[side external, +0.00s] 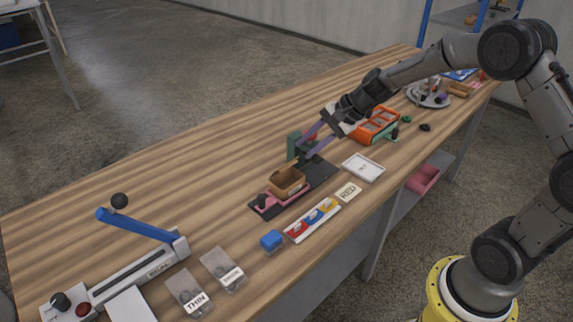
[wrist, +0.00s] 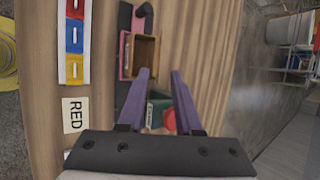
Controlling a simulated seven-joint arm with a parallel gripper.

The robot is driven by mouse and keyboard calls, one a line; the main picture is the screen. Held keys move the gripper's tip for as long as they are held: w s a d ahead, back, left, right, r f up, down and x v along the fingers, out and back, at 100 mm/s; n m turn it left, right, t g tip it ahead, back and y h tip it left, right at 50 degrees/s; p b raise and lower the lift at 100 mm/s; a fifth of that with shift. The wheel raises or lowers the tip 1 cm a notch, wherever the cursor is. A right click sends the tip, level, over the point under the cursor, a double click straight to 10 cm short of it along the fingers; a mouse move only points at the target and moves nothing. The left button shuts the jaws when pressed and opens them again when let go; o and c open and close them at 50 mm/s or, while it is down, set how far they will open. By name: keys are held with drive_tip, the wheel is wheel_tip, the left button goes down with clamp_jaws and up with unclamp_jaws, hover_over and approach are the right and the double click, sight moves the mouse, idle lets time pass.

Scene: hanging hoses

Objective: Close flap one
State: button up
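A small brown box (side external: 286,179) stands open at the top on a dark base plate (side external: 322,174) in the middle of the table. The box also shows in the wrist view (wrist: 146,50), just beyond my fingertips. Its flaps are too small to tell apart, so I cannot tell which one is flap one. My gripper (side external: 306,148) has two purple fingers, spread apart with nothing between the tips. In the wrist view my gripper (wrist: 160,75) points toward the box. Its fingers are above the plate at the box's far right side and appear apart from the box.
A green upright (side external: 293,146) and a red knob (wrist: 170,119) are close to my fingers. A pink part (side external: 264,200) is at the plate's near end. A colored strip (side external: 313,220), a RED label (side external: 348,192) and a white tray (side external: 363,167) lie in front. The table's back left is clear.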

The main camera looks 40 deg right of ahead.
sight(286, 165)
drive_tip(key=x, duration=0.9)
drive_tip(key=shift+f, duration=0.1)
clamp_jaws()
